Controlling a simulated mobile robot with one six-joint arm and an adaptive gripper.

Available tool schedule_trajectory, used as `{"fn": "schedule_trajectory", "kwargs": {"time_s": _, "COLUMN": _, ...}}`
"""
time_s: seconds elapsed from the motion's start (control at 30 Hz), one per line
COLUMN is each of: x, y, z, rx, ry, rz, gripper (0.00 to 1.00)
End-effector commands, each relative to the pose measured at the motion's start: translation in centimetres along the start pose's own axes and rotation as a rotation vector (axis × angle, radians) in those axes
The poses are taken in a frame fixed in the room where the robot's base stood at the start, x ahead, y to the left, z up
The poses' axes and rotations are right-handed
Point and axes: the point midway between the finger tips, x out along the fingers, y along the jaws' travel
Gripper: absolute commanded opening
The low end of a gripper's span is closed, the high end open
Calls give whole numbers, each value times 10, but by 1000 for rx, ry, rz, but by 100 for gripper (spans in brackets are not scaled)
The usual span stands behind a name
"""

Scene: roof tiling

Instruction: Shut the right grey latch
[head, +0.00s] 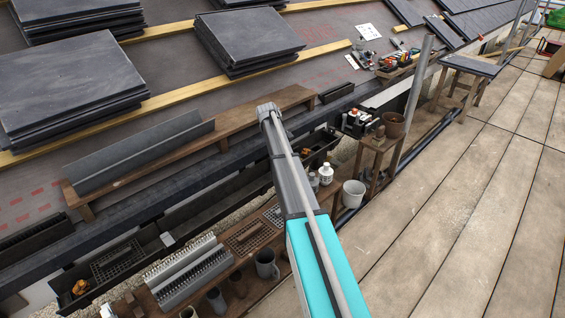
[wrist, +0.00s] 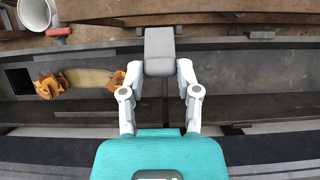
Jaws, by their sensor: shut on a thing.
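My gripper (wrist: 160,72) shows in the wrist view with its two white fingers closed on the sides of a grey block (wrist: 159,52). The block has a pale front end and sits above a long dark trough. I cannot tell for certain whether this block is the right grey latch. In the head view my gripper (head: 267,110) reaches out over the dark trough and is seen from behind, so its fingertips and the held block are not clear. A small light grey piece (head: 168,239) lies on the trough farther left; it may be another latch.
Orange-brown leaves (wrist: 48,86) lie in the trough left of my gripper. A wooden bench (head: 218,133) runs behind it. The plank deck (head: 450,200) is largely clear.

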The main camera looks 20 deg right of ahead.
Motion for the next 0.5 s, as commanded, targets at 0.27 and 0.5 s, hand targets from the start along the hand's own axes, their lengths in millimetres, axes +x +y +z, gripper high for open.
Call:
{"fn": "schedule_trajectory", "kwargs": {"time_s": 0.27, "x": 3, "y": -2, "z": -4, "rx": -1, "ry": -83, "rz": -1, "gripper": 0}}
{"fn": "schedule_trajectory", "kwargs": {"time_s": 0.5, "x": 2, "y": -3, "z": -3, "rx": -1, "ry": -92, "rz": -1, "gripper": 0}}
